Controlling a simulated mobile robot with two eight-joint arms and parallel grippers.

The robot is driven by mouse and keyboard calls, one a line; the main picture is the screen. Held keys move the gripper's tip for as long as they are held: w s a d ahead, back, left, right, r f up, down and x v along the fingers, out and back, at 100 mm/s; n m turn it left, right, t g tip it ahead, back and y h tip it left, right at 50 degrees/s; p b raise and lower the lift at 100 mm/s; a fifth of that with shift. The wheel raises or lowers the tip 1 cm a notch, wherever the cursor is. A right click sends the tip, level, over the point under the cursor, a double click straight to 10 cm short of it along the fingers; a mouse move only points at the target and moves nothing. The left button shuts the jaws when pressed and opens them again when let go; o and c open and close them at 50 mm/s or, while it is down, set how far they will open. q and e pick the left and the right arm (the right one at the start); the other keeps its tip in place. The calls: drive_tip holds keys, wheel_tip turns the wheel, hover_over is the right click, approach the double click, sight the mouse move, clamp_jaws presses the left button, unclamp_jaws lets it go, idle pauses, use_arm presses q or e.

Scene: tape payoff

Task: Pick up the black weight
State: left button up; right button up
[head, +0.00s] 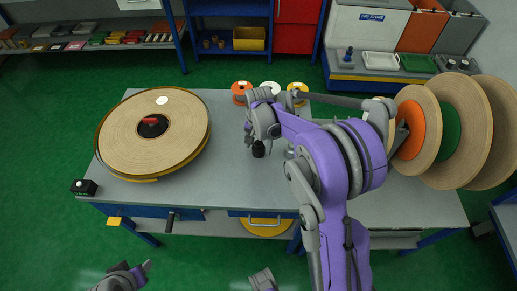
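The black weight (258,149) is a small dark piece on the grey table, in the middle of the head view. My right gripper (259,136) points down directly above it, at the end of the purple arm. The gripper body hides the top of the weight and most of the fingers. I cannot tell whether the fingers touch it or are closed around it. Grey parts at the bottom edge, near a dark finger-like piece (125,279), look like my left arm, cut off by the frame; its gripper state is unclear.
A large tape roll (180,118) with a red-handled black hub lies on the table's left. A black box (84,187) sits at the left front edge. Small tape rolls (242,91) line the back. Large discs (465,130) stand at the right. Free table (225,190) lies in front.

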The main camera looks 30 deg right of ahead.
clamp_jaws()
drive_tip(key=shift+r, duration=0.1)
idle(0.4)
